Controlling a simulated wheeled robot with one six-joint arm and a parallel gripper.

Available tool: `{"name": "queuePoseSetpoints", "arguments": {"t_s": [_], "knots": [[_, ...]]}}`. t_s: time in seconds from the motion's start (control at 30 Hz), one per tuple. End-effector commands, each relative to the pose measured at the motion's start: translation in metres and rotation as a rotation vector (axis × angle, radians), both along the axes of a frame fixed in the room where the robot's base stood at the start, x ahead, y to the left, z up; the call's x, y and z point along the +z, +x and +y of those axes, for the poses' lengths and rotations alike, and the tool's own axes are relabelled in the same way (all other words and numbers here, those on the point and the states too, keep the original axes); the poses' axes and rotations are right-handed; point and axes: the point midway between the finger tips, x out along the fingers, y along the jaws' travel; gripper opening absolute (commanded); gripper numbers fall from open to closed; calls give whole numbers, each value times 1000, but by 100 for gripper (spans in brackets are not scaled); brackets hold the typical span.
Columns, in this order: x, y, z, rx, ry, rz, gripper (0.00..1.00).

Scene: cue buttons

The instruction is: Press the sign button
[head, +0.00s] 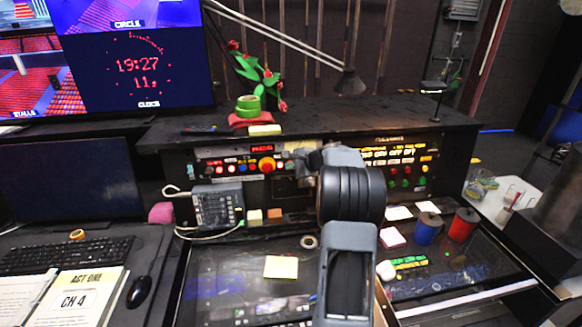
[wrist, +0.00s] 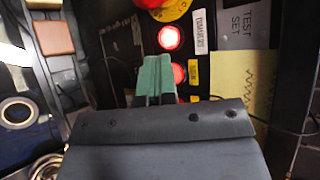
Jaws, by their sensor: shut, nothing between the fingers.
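In the wrist view, my gripper (wrist: 157,75) has green fingertips held together with nothing between them. They are over a dark control panel that carries a column of lit red buttons. One red button (wrist: 169,38) shows clear, just beyond the fingertips. A second red button (wrist: 179,73) is beside the fingers and partly hidden by them. I cannot tell whether the fingers touch a button. The labels beside the buttons are too blurred to read, so I cannot tell which is the sign button.
A large red knob (head: 266,165) on a yellow base sits near the red buttons. A second panel (head: 400,165) with red and green buttons is to the right. A yellow paper (wrist: 240,85) lies right of the fingers.

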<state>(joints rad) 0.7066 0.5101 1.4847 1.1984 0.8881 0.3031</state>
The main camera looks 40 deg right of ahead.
Motion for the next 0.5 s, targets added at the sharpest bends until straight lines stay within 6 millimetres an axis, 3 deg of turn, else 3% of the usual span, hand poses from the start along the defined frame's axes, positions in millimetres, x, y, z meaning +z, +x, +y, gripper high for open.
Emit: {"name": "queuePoseSetpoints", "arguments": {"t_s": [0.5], "knots": [[0, -10, 4, -1, -1, -1, 0]]}}
